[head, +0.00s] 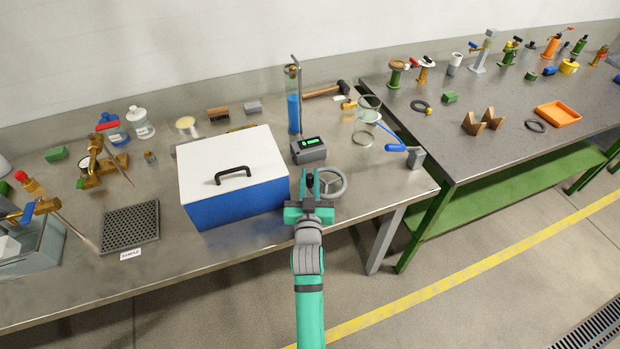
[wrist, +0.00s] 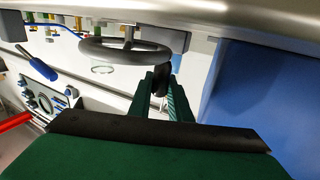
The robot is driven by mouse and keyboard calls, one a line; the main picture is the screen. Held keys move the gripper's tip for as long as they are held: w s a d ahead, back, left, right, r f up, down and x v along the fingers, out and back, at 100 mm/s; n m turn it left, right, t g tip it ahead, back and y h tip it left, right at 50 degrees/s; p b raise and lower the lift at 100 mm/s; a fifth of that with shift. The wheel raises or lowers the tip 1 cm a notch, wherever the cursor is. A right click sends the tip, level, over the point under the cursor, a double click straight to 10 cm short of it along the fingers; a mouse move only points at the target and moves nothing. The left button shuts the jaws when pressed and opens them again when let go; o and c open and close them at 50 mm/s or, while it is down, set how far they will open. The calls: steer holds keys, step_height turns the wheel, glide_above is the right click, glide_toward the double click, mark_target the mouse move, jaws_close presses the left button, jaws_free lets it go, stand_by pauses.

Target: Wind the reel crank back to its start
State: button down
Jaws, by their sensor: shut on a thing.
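A grey spoked wheel (head: 341,190), which looks like the reel crank, is at the front edge of the steel bench. In the wrist view the wheel (wrist: 125,50) shows as a dark ring beyond my fingers. My gripper (head: 310,178) is at the wheel's left side. Its green fingers are shut on a small dark knob (wrist: 158,80), which seems to be the crank's handle. The fingers hide part of the knob, and the joint between knob and wheel cannot be made out.
A blue case (head: 235,205) with a white lid (head: 215,150) stands close left of my gripper. A grey box with a green display (head: 308,150) is just behind. A blue lever (head: 393,148) is to the right. A blue-filled cylinder (head: 293,112) stands farther back.

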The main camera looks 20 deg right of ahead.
steer(key=shift+w, duration=0.1)
stand_by(0.4)
steer(key=c, duration=1.6)
jaws_free()
steer(key=shift+c, duration=0.2)
steer(key=v, duration=1.1)
steer(key=shift+w+a+r, duration=0.1)
steer(key=shift+a, duration=0.05)
